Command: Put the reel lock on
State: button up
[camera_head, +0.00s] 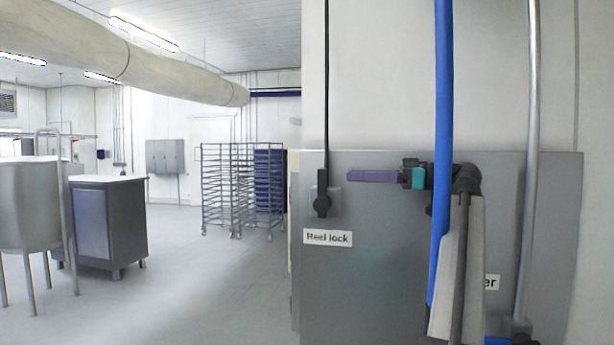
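The reel lock (322,196) is a black turn handle on a small grey plate on the front of a grey cabinet. Its handle looks upright, and the white label "Reel lock" (328,237) sits just below it. My gripper (352,176), with long purple fingers and a teal and dark body, reaches in from the right and points left. Its tips show just right of the handle, with a small gap in the picture. I cannot tell their depth from the cabinet. The fingers are seen edge-on, so their opening is hidden.
The grey cabinet (385,275) fills the right half. A blue pipe (443,90) and a grey pipe (531,120) run vertically at the right. A second label (492,282) is partly covered by my arm. Wire racks (228,185), a counter (108,225) and open floor (190,285) lie left.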

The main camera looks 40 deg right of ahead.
aim_at(318, 174)
jog(key=shift+w+a, duration=0.1)
jog(key=p+x, duration=0.4)
jog(key=x, duration=0.8)
jog(key=shift+w+r, duration=0.1)
jog(key=shift+w+a+p, duration=0.4)
jog(key=shift+w, duration=0.25)
grip_shut()
jog(key=shift+w, duration=0.1)
